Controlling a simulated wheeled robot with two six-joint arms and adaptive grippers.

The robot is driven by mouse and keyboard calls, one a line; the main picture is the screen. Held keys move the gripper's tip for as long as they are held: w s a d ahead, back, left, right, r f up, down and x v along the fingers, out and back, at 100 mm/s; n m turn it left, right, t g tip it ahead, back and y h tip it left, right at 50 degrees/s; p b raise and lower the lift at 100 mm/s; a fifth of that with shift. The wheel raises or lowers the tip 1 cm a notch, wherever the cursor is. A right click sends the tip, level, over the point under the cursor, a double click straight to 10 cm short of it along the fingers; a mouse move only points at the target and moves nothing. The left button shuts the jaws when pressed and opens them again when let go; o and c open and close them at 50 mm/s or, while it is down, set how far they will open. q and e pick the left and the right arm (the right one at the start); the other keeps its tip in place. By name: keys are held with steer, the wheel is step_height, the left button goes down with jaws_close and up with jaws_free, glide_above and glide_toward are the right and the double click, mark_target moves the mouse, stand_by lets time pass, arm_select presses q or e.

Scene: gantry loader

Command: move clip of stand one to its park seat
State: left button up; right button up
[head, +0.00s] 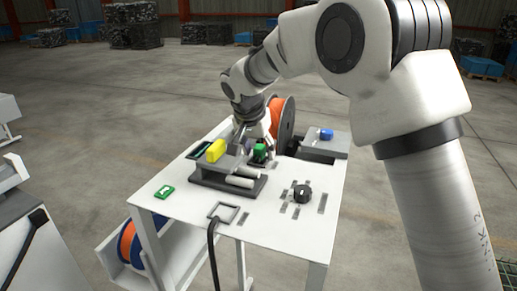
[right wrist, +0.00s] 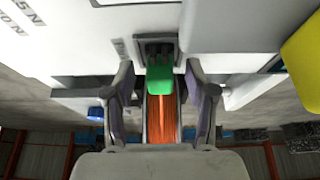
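A small green piece (head: 260,152), which looks like the clip, stands on the white table behind the grey block fixture. In the right wrist view the green piece (right wrist: 160,82) sits at a dark slotted holder (right wrist: 157,50). My right gripper (head: 258,141) is over the far part of the table. In its wrist view the fingers (right wrist: 162,100) are spread on either side of the green piece, with a visible gap on both sides. I cannot tell from the frames which seat is the park seat. My left gripper is not in view.
An orange spool (head: 281,118) stands just behind the green piece.

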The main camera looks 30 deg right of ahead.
steer(key=v, duration=1.2)
